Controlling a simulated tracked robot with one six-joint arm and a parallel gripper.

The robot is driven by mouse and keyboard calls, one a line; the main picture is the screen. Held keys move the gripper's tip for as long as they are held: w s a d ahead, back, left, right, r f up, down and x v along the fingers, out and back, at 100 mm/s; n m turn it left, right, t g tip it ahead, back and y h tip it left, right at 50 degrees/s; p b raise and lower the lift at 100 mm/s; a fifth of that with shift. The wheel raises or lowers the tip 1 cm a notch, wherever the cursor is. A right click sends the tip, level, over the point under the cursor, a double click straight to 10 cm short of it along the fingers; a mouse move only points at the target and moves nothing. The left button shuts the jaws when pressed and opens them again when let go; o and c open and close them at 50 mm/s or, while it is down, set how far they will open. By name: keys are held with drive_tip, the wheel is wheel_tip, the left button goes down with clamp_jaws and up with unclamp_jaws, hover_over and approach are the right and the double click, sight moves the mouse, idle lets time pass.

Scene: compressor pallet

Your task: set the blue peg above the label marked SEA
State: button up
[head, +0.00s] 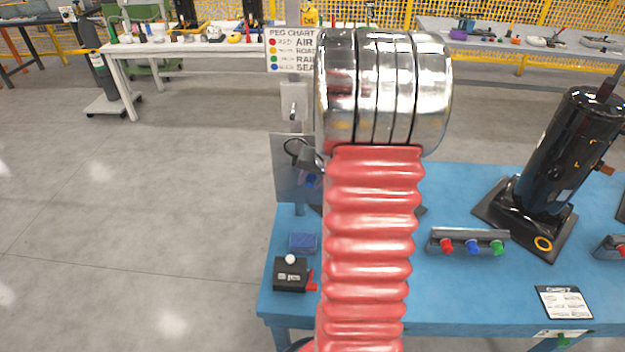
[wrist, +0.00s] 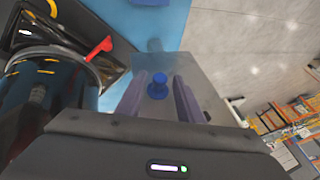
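A blue peg (wrist: 158,88) shows in the wrist view in front of a grey plate (wrist: 190,68). My gripper (wrist: 158,95) is open, with one purple-grey finger on each side of the peg and a visible gap to it. I cannot tell whether the peg sits in the plate. In the head view a blue spot (head: 312,180) shows on an upright grey panel (head: 288,165), partly hidden by my red arm. The peg chart (head: 291,50) above lists AIR, ROAD, RAIL and SEA, with a blue dot by SEA. No SEA label is readable on the panel.
On the blue table (head: 450,300) a grey rack (head: 468,235) holds a red, a blue (head: 473,247) and a green peg. A black cylinder machine (head: 550,160) stands at right. A black box (head: 291,273) with a white knob and a blue block (head: 303,243) lie at left.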

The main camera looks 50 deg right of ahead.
clamp_jaws()
idle(0.5)
